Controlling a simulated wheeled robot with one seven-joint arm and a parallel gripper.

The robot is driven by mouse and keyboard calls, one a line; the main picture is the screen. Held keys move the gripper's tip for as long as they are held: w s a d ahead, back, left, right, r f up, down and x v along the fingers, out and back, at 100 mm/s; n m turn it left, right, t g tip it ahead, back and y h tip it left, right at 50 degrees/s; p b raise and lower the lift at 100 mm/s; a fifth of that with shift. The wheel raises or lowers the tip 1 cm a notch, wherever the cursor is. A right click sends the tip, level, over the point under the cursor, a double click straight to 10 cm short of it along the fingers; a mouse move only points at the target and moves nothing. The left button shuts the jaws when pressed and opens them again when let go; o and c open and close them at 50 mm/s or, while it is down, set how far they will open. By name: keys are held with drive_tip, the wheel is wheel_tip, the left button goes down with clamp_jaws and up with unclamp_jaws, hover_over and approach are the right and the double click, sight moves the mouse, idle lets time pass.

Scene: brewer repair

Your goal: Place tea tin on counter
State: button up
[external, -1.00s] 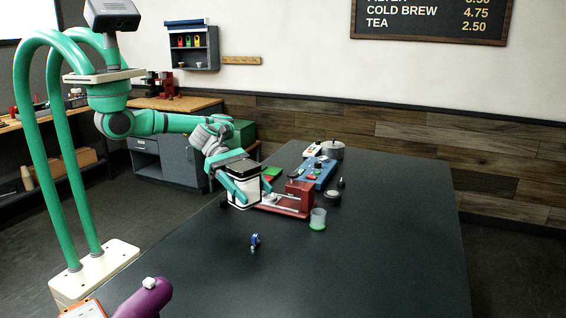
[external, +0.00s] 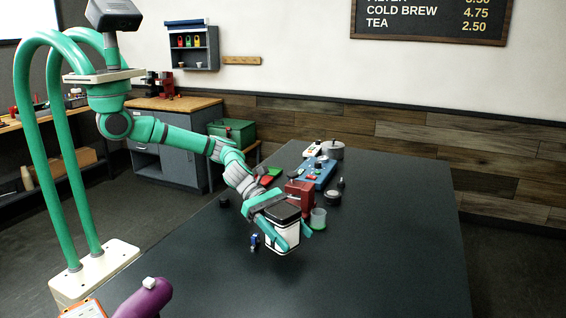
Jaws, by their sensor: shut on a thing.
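The tea tin (external: 282,237) is a white canister with a black lid, upright over the dark counter (external: 370,270). My gripper (external: 284,236) is shut on the tin, with a green finger on each side of it. The tin is close to the counter top; I cannot tell whether its base touches. The tin and fingers hide part of the counter behind them.
A small blue object (external: 254,243) lies just left of the tin. A red device (external: 299,192) and a clear cup with a green base (external: 317,219) stand close behind it. A blue device (external: 318,172) is farther back. The counter's front and right are clear.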

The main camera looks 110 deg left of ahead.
sight(294, 246)
drive_tip(key=shift+w+f, duration=0.35)
drive_tip(key=shift+f, duration=1.5)
drive_tip(key=shift+f, duration=0.1)
drive_tip(key=o, duration=1.2)
drive_tip(key=shift+f, duration=0.1)
drive_tip(key=shift+s+r, duration=0.2)
drive_tip(key=shift+r, duration=0.1)
drive_tip(key=v, duration=1.1)
drive_tip(key=shift+s+a, duration=0.15)
drive_tip(key=shift+s, duration=0.15)
drive_tip(key=shift+r, duration=0.1)
